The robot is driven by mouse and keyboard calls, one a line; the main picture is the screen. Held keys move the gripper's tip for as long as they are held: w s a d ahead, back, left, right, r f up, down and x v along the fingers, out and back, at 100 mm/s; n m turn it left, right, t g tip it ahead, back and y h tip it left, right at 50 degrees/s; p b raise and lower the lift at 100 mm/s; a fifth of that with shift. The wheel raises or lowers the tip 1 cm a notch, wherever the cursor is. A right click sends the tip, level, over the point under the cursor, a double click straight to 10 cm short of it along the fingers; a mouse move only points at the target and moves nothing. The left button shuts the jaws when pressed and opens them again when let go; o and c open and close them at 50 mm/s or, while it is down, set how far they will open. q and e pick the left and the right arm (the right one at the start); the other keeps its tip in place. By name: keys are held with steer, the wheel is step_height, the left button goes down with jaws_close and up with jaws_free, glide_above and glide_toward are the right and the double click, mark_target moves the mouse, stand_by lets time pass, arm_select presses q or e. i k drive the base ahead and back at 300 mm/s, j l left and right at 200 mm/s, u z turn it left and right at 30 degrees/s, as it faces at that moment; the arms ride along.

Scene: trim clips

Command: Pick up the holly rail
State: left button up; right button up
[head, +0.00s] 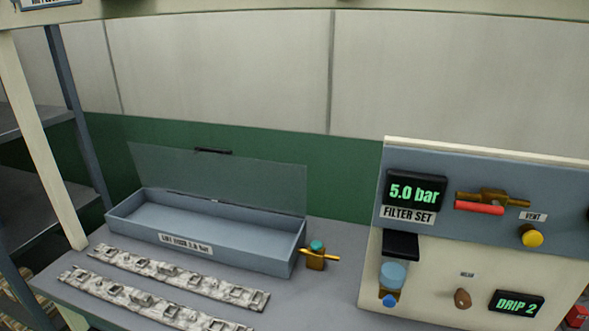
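Two long rails with a mottled white-grey surface and several raised clips lie side by side on the grey bench. The far rail (178,277) lies just in front of the open box. The near rail (150,303) lies closer to the bench's front edge, and its right end is cut off by the bottom of the picture. I see no label or holly marking that tells which one is the holly rail. Neither of my grippers is in the head view, and nothing is holding either rail.
A blue-grey box (130,223) with a raised clear lid (225,178) stands behind the rails, with a brass valve (316,257) at its right. A filter panel (390,255) reading 5.0 bar stands right. Bare bench (325,300) lies between. Shelves (35,160) stand left.

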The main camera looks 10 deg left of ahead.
mark_target(242, 296)
steer(key=u, duration=1.3)
steer(key=i+j+z, duration=0.1)
steer(key=j, duration=0.4)
steer(key=i+j+z, duration=0.1)
steer(key=j, duration=0.35)
steer(key=j+z, duration=0.1)
steer(key=j, duration=0.4)
